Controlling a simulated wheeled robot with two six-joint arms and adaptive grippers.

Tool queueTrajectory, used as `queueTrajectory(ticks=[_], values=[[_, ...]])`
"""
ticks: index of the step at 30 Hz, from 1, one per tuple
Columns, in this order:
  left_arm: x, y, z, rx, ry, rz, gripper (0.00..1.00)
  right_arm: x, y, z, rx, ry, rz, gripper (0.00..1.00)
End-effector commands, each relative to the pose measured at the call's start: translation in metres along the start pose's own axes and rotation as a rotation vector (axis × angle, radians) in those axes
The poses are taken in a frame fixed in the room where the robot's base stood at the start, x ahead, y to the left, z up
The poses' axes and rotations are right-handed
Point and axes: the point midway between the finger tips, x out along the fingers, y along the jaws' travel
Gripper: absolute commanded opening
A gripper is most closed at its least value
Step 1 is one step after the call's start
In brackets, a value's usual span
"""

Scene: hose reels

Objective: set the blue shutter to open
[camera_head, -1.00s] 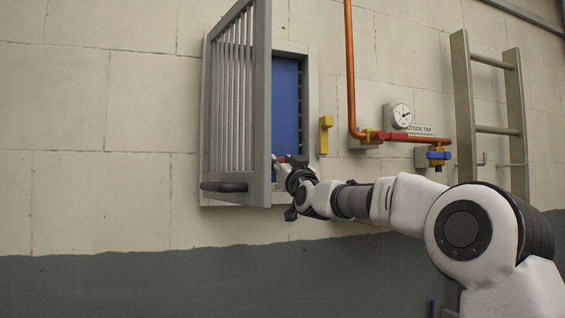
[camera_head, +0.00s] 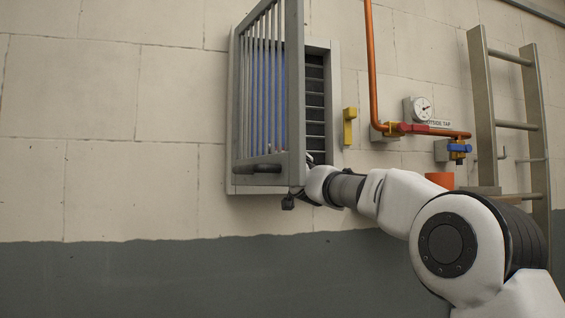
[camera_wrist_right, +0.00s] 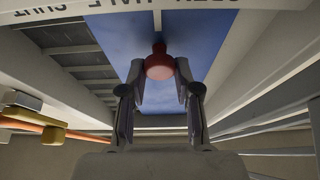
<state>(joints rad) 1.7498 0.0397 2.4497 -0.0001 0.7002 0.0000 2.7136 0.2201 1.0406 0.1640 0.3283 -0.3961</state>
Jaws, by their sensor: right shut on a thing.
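The blue shutter (camera_head: 262,100) shows through the bars of the grey grille door (camera_head: 296,90), toward the left of its frame. Dark slats (camera_head: 315,100) are uncovered to its right. In the right wrist view the blue shutter (camera_wrist_right: 205,40) carries a red knob (camera_wrist_right: 159,65). My right gripper (camera_wrist_right: 160,72) is shut on that knob. A label (camera_wrist_right: 120,15) reading OPEN, HALF, SHUT appears upside down in the wrist view. My left gripper is not in view.
The grille door stands swung out from the wall, close to my right wrist. A yellow bracket (camera_head: 350,126), a copper pipe (camera_head: 371,70), a gauge (camera_head: 418,109), a tap (camera_head: 459,148), an orange bucket (camera_head: 440,180) and a ladder (camera_head: 483,100) are to the right.

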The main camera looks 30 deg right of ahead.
Motion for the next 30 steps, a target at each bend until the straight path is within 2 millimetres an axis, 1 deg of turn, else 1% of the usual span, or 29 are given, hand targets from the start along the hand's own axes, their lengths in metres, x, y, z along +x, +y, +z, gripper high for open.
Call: queueTrajectory(ticks=[8,9,11,20,23,26,30], values=[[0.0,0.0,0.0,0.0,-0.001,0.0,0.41,-0.001,-0.001,0.001,0.001,-0.003,0.0,0.0],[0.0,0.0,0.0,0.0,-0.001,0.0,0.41,-0.001,-0.001,0.001,0.001,-0.003,0.0,0.35],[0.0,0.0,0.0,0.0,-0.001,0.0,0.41,-0.001,-0.001,0.001,0.001,-0.004,0.0,0.57],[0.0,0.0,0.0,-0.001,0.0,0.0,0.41,-0.001,-0.001,0.001,0.001,-0.004,0.0,0.57],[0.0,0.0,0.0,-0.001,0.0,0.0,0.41,-0.005,-0.001,0.001,0.001,-0.005,-0.001,0.57],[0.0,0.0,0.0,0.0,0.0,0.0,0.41,-0.018,-0.001,0.001,0.001,-0.006,-0.001,0.57],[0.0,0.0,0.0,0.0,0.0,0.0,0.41,-0.043,-0.001,0.002,0.002,-0.006,-0.002,0.57]])
